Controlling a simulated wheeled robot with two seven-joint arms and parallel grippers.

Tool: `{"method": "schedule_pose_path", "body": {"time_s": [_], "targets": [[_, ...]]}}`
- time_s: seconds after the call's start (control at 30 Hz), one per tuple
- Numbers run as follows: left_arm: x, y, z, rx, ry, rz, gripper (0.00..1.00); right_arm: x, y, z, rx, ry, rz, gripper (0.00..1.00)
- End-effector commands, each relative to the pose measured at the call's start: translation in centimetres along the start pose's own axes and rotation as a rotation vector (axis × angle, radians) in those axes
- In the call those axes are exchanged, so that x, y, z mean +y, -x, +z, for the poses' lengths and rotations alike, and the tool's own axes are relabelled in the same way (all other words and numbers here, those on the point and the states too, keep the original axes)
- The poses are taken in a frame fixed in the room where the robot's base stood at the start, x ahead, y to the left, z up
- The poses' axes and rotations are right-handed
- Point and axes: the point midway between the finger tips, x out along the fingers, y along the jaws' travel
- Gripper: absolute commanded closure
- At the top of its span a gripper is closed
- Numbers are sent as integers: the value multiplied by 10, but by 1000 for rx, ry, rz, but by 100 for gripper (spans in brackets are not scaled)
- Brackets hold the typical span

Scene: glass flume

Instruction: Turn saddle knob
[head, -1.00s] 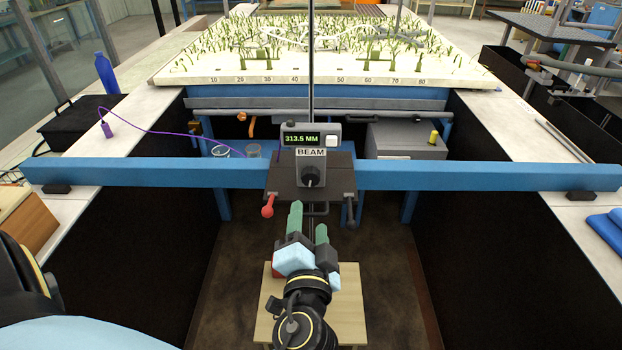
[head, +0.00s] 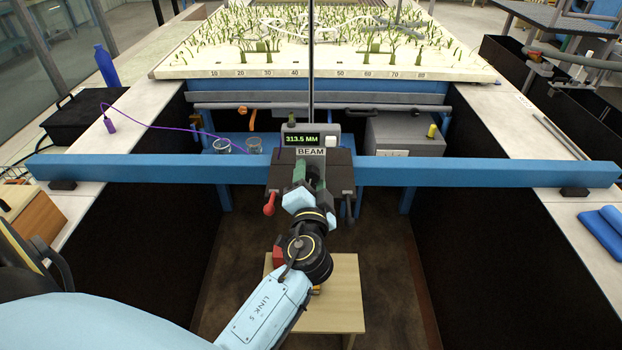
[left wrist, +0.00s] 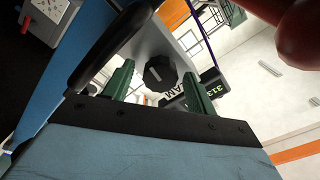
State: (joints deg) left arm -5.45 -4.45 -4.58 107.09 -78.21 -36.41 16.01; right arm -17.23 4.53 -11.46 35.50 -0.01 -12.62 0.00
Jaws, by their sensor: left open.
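The saddle is a grey box marked BEAM with a display (head: 302,139) reading 313.5 MM, mounted on the blue beam (head: 150,170). Its black knob (left wrist: 160,73) carries a white line and shows in the left wrist view. My left gripper (head: 310,172) has green fingers, open, in front of the saddle's lower part. In the left wrist view the fingers stand on either side of the knob; whether they touch it I cannot tell. In the head view the gripper hides the knob. My right gripper is in neither view.
A red-ended lever (head: 268,208) and a dark lever (head: 349,208) hang on either side of the gripper. A wooden stool (head: 345,290) stands below. The planted flume bed (head: 330,72) lies beyond.

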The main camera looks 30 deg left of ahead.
Motion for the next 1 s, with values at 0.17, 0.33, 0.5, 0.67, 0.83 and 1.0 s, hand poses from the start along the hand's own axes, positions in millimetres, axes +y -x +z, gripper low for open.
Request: {"method": "schedule_pose_path", "body": {"time_s": [0.17,0.33,0.5,0.67,0.83,1.0], "targets": [[0,0,0,0,0,0,61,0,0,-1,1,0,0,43],[0,0,0,0,-1,0,84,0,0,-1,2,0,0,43],[1,0,0,0,-9,-1,88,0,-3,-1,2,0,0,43],[0,0,1,0,-36,-1,88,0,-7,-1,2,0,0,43],[0,0,0,0,-36,-1,88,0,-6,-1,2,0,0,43],[0,0,0,0,-35,0,45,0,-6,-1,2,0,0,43]]}}
